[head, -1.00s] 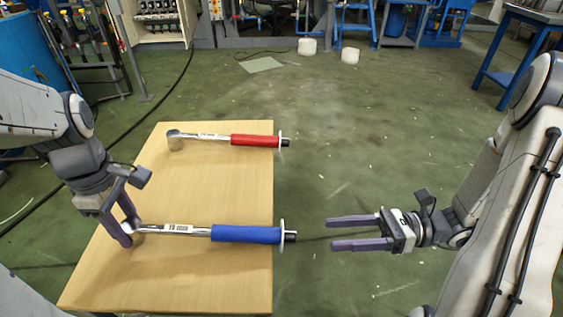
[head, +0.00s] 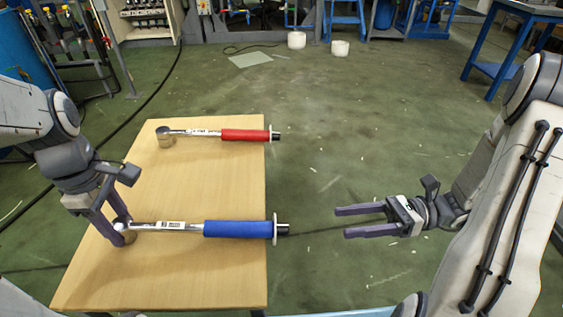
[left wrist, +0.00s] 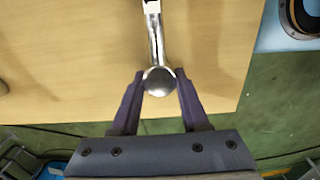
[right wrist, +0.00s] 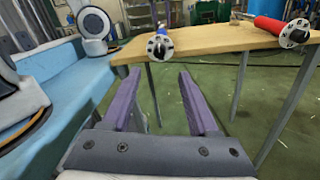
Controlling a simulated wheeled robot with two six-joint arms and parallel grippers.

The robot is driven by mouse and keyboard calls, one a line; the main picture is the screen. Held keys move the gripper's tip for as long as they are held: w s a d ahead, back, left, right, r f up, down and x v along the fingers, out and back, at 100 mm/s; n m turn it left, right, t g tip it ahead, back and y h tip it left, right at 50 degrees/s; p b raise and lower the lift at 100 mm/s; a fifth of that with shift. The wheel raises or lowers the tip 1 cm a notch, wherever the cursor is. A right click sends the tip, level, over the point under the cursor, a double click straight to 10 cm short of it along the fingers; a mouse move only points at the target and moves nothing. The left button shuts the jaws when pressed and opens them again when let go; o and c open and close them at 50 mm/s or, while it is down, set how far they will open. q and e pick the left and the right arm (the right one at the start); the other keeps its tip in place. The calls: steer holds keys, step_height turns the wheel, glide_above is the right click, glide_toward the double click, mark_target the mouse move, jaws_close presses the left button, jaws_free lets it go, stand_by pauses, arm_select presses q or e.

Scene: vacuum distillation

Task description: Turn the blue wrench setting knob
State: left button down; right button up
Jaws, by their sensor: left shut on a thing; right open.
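The blue wrench (head: 238,229) lies across the near part of the wooden table, its head at the left and its handle to the right. Its setting knob (head: 282,229) is the dark end piece beyond a pale disc, past the table's right edge. The knob end also shows in the right wrist view (right wrist: 160,46). My left gripper (head: 126,226) is shut on the round wrench head, which sits between the fingers in the left wrist view (left wrist: 159,80). My right gripper (head: 340,222) is open and empty, to the right of the knob and apart from it, fingers pointing left.
A red wrench (head: 243,135) lies parallel at the table's far side, its knob end past the right edge. The wooden table (head: 190,180) is otherwise clear. Open green floor (head: 340,130) lies right of the table. A blue bench (head: 505,70) stands far right.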

mark_target(282, 229)
steer(key=a, duration=1.1)
steer(key=shift+s, duration=0.25)
steer(key=shift+a, duration=0.1)
jaws_close()
